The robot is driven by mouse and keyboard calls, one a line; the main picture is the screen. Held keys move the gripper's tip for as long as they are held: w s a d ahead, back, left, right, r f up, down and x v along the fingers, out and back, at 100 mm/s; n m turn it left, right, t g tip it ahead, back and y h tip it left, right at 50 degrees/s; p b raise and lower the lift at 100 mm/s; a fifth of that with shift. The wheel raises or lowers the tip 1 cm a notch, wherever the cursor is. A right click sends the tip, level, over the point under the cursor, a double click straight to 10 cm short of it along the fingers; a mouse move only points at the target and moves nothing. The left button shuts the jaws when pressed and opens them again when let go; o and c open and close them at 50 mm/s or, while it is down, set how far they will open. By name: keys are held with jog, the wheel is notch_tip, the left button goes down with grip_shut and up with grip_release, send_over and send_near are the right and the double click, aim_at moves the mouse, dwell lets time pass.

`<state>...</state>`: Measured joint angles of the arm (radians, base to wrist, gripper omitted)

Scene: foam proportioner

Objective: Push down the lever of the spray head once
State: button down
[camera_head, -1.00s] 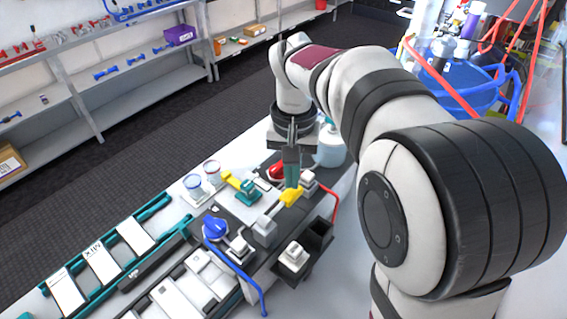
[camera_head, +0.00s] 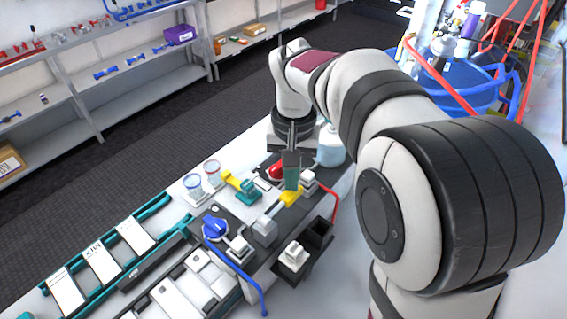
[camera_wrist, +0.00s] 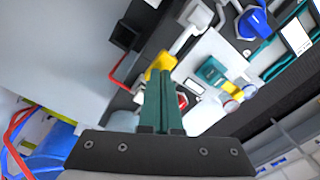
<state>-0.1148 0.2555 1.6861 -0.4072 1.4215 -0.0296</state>
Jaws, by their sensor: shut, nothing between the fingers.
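A grey lever with a yellow end (camera_head: 291,197) reaches from a grey block (camera_head: 265,231) on the dark-topped unit; I take it for the spray head's lever. Its yellow end also shows in the wrist view (camera_wrist: 163,61), just past my fingertips. My gripper (camera_head: 291,186) points down with its teal fingers together and nothing between them. The fingertips are over or at the yellow end; I cannot tell whether they touch it. In the wrist view the shut fingers (camera_wrist: 161,80) hide part of the yellow piece.
A blue knob (camera_head: 215,228), a teal fitting with a yellow handle (camera_head: 247,190) and a red part (camera_head: 276,171) are close by. A white bottle (camera_head: 331,150) stands behind my gripper. A red hose (camera_head: 333,204) curves at the right. A dark open box (camera_head: 318,234) is at the front.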

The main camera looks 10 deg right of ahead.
jog(key=shift+f, duration=1.65)
notch_tip(320, 180, up, 8)
jog(key=shift+r, duration=0.1)
dwell(1.2)
jog(key=s+f+m+y, duration=0.1)
jog(key=s+f, duration=0.2)
jog(key=s, duration=0.9)
jog(key=s+f+m, duration=0.1)
jog(key=s+f, duration=0.3)
jog(key=s, duration=0.8)
jog(key=shift+s+d+f+m+y, duration=0.2)
jog(key=shift+s+d+m+y, duration=0.1)
jog(key=shift+d+y, duration=0.15)
